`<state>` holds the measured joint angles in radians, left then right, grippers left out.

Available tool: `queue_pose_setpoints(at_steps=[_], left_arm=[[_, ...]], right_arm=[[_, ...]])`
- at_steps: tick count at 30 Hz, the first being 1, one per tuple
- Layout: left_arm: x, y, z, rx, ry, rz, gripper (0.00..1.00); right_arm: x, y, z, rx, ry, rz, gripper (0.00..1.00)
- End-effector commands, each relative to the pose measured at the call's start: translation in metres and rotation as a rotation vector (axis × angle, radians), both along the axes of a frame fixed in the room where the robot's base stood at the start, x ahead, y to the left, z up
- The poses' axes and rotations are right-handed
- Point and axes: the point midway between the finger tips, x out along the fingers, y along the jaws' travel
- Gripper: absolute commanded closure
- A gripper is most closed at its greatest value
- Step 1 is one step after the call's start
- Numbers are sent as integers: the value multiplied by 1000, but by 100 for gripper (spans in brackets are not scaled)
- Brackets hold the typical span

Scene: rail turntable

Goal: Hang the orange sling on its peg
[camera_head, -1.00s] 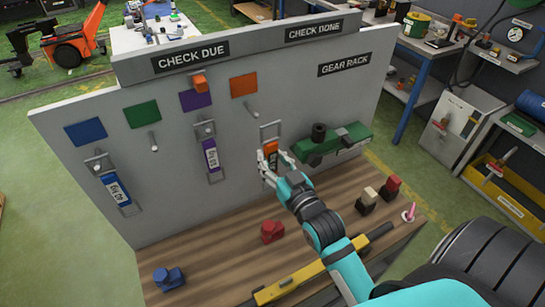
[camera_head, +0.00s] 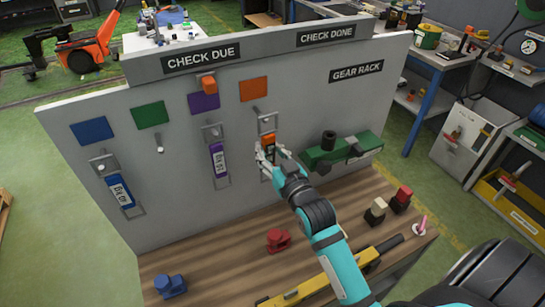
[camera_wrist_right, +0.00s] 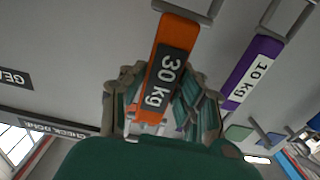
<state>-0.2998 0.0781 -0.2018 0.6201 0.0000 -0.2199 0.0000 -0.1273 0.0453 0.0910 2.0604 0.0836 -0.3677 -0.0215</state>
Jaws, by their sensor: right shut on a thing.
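The orange sling (camera_head: 268,141), with a metal shackle (camera_head: 266,122) at its top, is in front of the upright board, below the orange square (camera_head: 254,89). My right gripper (camera_head: 267,156) is shut on it. In the right wrist view the sling (camera_wrist_right: 167,60) shows a dark "30 kg" label and lies between my fingers (camera_wrist_right: 163,105). A peg (camera_head: 256,111) sticks out under the orange square, close to the shackle. I cannot tell whether the shackle is around the peg. My left gripper is not in view.
The purple sling (camera_head: 219,162) and blue sling (camera_head: 120,192) hang to the left. A bare peg (camera_head: 159,148) sits under the green square. A green gear-rack bracket (camera_head: 343,150) is at the right.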

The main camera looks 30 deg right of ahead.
Motion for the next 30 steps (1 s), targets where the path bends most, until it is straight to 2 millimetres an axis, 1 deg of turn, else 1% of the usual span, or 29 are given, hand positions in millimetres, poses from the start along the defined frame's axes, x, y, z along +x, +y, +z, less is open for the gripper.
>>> queue_pose_setpoints(at_steps=[15, 21, 30], left_arm=[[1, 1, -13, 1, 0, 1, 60], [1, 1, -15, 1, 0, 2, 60], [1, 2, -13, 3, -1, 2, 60]], right_arm=[[31, -2, -3, -1, -2, 0, 100], [38, -2, -9, -1, -1, 0, 100], [41, -2, -12, -1, -3, 0, 100]])
